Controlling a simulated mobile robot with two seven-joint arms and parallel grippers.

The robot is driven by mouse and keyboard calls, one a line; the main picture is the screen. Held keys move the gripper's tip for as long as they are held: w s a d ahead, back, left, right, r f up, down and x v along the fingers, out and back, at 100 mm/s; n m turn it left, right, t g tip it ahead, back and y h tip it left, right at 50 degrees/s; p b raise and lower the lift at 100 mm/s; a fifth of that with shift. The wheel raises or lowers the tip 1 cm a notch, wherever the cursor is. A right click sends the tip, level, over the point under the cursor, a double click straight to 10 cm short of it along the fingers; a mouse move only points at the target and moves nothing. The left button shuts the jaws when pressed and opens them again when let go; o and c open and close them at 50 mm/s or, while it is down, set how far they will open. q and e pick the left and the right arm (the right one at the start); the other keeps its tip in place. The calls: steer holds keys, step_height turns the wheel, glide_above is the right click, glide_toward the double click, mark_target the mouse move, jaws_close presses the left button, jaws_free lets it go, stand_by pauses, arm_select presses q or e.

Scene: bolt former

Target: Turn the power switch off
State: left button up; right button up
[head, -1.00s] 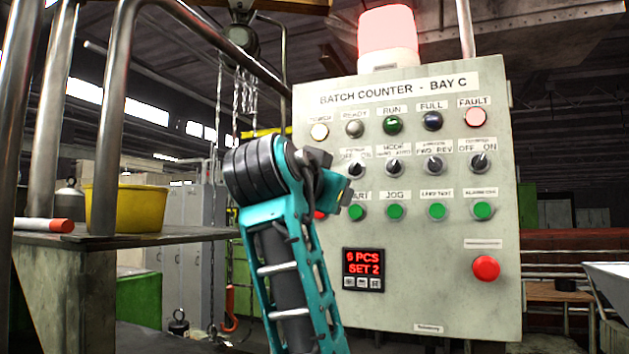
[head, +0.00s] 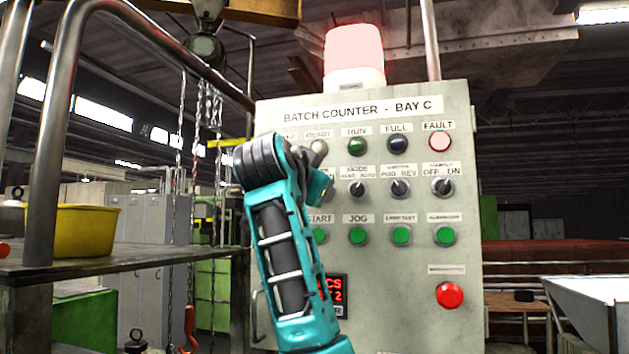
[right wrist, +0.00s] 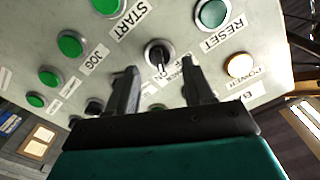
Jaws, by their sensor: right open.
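In the head view my teal right arm (head: 285,240) covers the power switch. My left gripper is not in view.
The grey panel (head: 385,285) also bears a lit orange POWER lamp (right wrist: 240,65), a green START button (right wrist: 105,5), a RESET button (right wrist: 212,12), the MODE switch (head: 357,188) and a red button (head: 449,295). A metal rail (head: 58,150) and yellow tub (head: 85,232) stand left.

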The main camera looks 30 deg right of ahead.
steer(key=shift+x, duration=0.8)
steer(key=shift+c, duration=0.4)
jaws_close()
